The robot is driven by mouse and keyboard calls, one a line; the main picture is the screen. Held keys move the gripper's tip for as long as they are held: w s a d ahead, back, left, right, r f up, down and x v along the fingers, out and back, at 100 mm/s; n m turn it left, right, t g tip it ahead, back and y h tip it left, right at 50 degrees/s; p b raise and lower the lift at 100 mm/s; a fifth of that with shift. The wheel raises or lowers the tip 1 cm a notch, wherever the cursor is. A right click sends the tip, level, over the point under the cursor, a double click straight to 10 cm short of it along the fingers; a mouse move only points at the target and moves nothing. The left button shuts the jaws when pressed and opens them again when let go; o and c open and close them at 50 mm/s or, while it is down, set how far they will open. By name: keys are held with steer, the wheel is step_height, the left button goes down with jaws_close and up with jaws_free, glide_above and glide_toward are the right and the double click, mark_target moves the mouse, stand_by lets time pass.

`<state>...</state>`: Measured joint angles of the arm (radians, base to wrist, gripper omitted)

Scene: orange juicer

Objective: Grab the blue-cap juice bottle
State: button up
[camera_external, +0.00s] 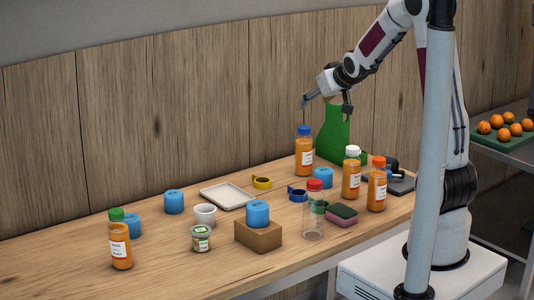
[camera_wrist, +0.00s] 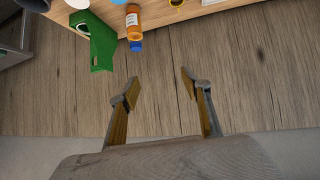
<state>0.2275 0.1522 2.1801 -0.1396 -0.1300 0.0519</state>
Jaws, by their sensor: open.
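The blue-cap juice bottle (camera_external: 304,152) stands upright at the back of the table, filled with orange juice and bearing a white label. In the wrist view the bottle (camera_wrist: 133,22) shows near the top edge, its blue cap (camera_wrist: 136,46) pointing down the picture. My gripper (camera_external: 325,105) is open and empty, above and slightly right of the bottle in the external view. In the wrist view the fingers of my gripper (camera_wrist: 159,84) are spread wide, with only the wooden wall behind them. The gripper and the bottle are apart.
A green stand (camera_external: 333,135) is close beside the bottle. White-cap (camera_external: 351,176) and orange-cap (camera_external: 377,187) juice bottles stand to the right, and a clear red-cap bottle (camera_external: 313,213) in front. A yellow tape roll (camera_external: 261,182) and grey tray (camera_external: 227,196) lie left.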

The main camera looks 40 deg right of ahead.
steer(key=w+d+f+t, duration=0.1)
steer(key=w+d+f, duration=0.4)
steer(key=w+f, duration=0.15)
steer(key=t, duration=0.2)
glide_toward(307, 134)
steer(key=w, duration=0.4)
steer(key=shift+s+d+f+m+t+h, duration=0.1)
steer(key=shift+f+m+t+h, duration=0.1)
steer(key=shift+f, duration=0.3)
steer(key=shift+d+f+m+t+h, duration=0.1)
steer(key=shift+f+t, duration=0.1)
steer(key=shift+f, duration=0.25)
steer(key=shift+x, duration=1.3)
steer(key=shift+x, duration=2.6)
steer(key=shift+d, duration=0.1)
jaws_close()
